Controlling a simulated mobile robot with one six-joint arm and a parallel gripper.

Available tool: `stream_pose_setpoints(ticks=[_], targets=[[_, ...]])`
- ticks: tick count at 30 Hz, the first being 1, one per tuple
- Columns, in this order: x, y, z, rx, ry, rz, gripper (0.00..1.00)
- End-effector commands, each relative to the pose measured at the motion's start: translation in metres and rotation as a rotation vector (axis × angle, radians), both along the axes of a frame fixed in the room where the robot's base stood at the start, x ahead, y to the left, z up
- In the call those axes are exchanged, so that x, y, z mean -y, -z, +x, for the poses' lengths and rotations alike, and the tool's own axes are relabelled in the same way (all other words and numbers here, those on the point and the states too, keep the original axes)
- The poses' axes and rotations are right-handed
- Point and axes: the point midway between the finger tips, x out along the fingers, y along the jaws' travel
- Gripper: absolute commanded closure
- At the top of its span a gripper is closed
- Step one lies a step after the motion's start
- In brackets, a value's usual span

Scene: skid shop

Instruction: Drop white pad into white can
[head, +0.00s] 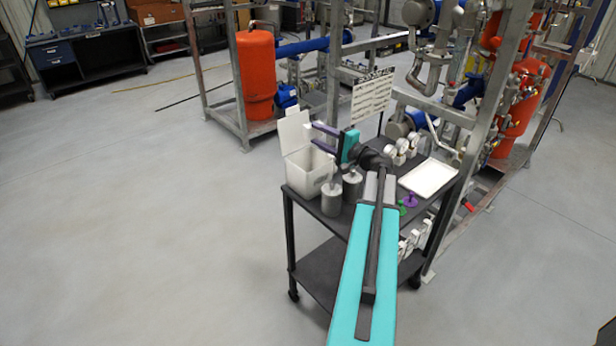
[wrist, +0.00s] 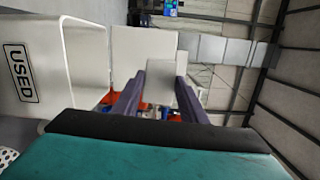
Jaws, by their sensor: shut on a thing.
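The white can (head: 306,175) is a box-shaped bin at the left end of the dark cart, with its lid (head: 293,131) standing open. In the wrist view the can (wrist: 62,60) is at the left, with a "USED" label. My gripper (head: 312,134) is above the can's right side, pointing left towards the raised lid. The wrist view shows my gripper (wrist: 161,76) shut on the small pale white pad (wrist: 160,68) between its two purple fingers. In the head view the pad is hard to tell from the lid.
The cart top (head: 372,203) also holds grey cylinders (head: 331,198), several white parts (head: 401,148), a white tray (head: 428,178), and green (head: 402,209) and purple (head: 411,199) pieces. A sign (head: 372,95) stands behind. Pipe frames rise beyond the cart. The floor to the left is clear.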

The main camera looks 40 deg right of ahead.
Motion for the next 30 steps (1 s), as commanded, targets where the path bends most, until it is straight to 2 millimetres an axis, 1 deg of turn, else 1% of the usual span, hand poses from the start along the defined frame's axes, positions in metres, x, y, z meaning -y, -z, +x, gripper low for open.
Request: stream_pose_setpoints(ticks=[6,13,18,27,28,30], targets=[[0.000,0.021,0.001,-0.001,-0.001,0.002,0.80],[-0.001,0.039,0.001,-0.001,-0.002,0.001,0.80],[-0.001,0.045,0.001,0.000,-0.002,0.001,0.80],[-0.002,0.046,0.001,0.000,-0.003,0.001,0.80],[-0.002,0.046,0.001,0.000,-0.003,0.001,0.60],[-0.002,0.046,0.001,0.000,-0.003,0.001,0.48]])
